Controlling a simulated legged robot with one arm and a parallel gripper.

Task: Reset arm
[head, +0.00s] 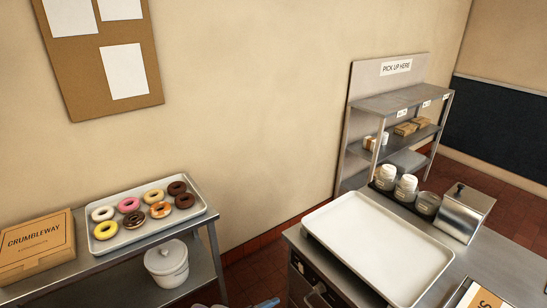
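My arm and gripper cannot be made out in the head view. A small blue and grey shape (264,303) is cut off at the bottom edge, and I cannot tell what it is. Whether my gripper is open or shut does not show.
A tray of doughnuts (132,241) and a Crumbleway box (38,246) sit on the left steel table, with a white lidded pot (167,262) below. At right, a counter holds an empty tray (375,245), jars (405,187) and a metal box (465,212). A pickup shelf (400,100) stands behind.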

